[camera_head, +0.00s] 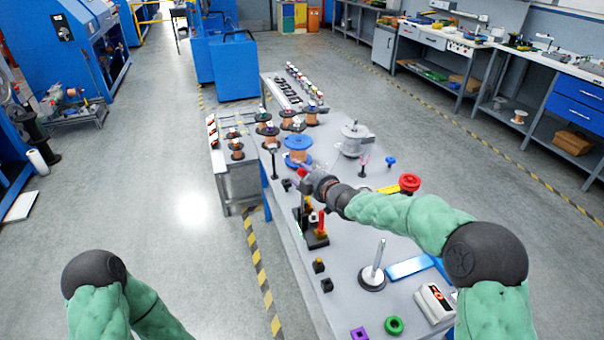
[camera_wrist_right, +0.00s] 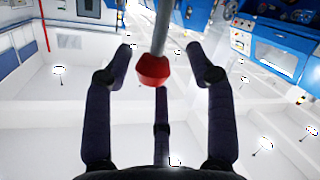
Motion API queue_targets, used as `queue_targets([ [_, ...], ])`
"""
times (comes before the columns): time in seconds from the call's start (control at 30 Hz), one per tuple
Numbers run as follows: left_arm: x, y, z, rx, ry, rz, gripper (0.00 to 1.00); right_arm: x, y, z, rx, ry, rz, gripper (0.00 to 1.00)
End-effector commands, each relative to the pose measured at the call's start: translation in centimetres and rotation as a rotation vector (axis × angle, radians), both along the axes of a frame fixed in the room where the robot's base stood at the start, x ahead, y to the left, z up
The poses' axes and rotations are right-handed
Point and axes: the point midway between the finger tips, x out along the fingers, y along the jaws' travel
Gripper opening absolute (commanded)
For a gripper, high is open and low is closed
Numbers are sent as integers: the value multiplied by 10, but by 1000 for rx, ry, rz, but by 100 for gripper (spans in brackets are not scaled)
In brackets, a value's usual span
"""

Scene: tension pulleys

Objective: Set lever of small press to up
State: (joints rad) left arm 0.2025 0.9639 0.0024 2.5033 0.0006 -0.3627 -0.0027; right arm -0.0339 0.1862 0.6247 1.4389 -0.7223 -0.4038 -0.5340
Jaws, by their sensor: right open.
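The small press (camera_head: 315,241) stands on the table, with a dark base, a dark upright and a red part low on its right. My right gripper (camera_head: 303,178) is at the top of the press, and it hides part of it. In the right wrist view a red knob (camera_wrist_right: 153,70) on a grey lever rod (camera_wrist_right: 164,28) lies between the spread fingers of my right gripper (camera_wrist_right: 160,52). The gripper is open, with gaps visible beside the knob. The lever's angle cannot be told clearly. My left gripper is out of view.
A blue spool (camera_head: 298,143) and a grey motor-like part (camera_head: 353,138) stand behind the press. A red round knob (camera_head: 409,183) is to its right. Small dark blocks (camera_head: 319,265) and a metal rod on a round base (camera_head: 373,275) are nearer me.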

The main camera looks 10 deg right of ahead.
Motion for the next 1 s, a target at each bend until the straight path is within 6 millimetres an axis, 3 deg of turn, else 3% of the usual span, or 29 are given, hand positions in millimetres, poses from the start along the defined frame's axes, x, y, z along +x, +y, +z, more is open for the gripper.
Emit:
queue_targets([
  [0.17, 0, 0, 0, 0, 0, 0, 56, -13, -7, 4, 0, -1, -1, 56],
  [0.7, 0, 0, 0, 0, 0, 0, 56, -90, -39, 24, 0, -2, 0, 56],
  [1.0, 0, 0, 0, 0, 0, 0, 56, -106, -45, 27, 1, -1, 3, 56],
])
